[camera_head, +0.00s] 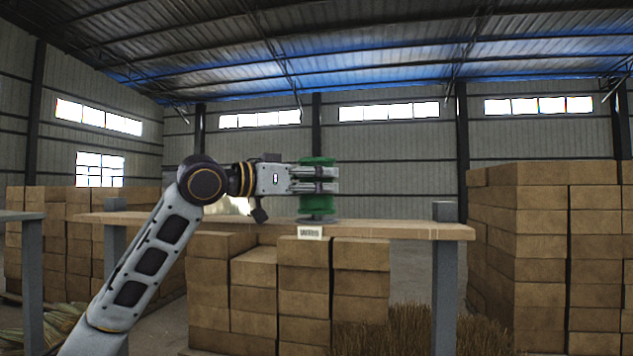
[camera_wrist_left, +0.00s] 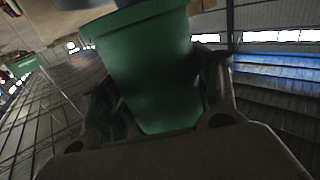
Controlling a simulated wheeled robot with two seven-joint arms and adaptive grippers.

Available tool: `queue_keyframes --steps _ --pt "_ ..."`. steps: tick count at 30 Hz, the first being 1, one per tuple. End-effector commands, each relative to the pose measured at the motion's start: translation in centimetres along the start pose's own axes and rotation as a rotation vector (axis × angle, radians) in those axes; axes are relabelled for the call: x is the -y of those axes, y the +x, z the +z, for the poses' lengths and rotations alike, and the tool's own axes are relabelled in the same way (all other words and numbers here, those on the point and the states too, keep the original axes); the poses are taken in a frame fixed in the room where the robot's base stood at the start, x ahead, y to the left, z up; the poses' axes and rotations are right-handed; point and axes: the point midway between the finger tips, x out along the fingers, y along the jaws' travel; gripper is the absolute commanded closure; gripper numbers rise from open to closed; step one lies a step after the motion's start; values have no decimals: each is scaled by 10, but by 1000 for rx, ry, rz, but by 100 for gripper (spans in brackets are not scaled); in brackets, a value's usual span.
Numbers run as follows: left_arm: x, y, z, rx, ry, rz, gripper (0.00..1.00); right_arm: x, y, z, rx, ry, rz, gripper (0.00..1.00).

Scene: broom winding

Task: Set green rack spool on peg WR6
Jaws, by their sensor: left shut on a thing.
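The green spool (camera_head: 318,203) is upright above the wooden shelf, with its green top (camera_head: 316,161) showing over my left gripper (camera_head: 325,181). My left gripper reaches in from the left and is shut around the middle of the spool. In the left wrist view the green spool (camera_wrist_left: 150,65) fills the space between the fingers. A grey disc-shaped base (camera_head: 318,219) sits on the shelf directly under the spool, at the white label (camera_head: 310,232), which seems to read WR6. The peg itself is hidden; I cannot tell whether the spool is around it or rests on the base.
The wooden shelf (camera_head: 400,230) stands on grey posts (camera_head: 445,285). Stacked brown boxes (camera_head: 285,290) are below it, and a taller stack (camera_head: 540,250) is at the right. Brown bristle-like bundles (camera_head: 410,330) stand low in front. The shelf's right part is clear.

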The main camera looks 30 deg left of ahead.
Motion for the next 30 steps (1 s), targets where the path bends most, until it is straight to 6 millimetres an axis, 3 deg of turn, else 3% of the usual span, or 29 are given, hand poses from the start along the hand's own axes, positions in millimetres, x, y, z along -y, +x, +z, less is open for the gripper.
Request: queue_keyframes --steps 12,13,15,30 --pt "0 0 5 -2 0 0 70 0 4 0 0 0 0 60" --pt "0 0 5 -2 0 0 37 0 4 0 0 0 0 60" --pt "0 0 5 -2 0 0 30 0 4 0 0 0 0 60" --pt "0 -5 6 0 0 -1 30 0 6 0 0 0 0 60"
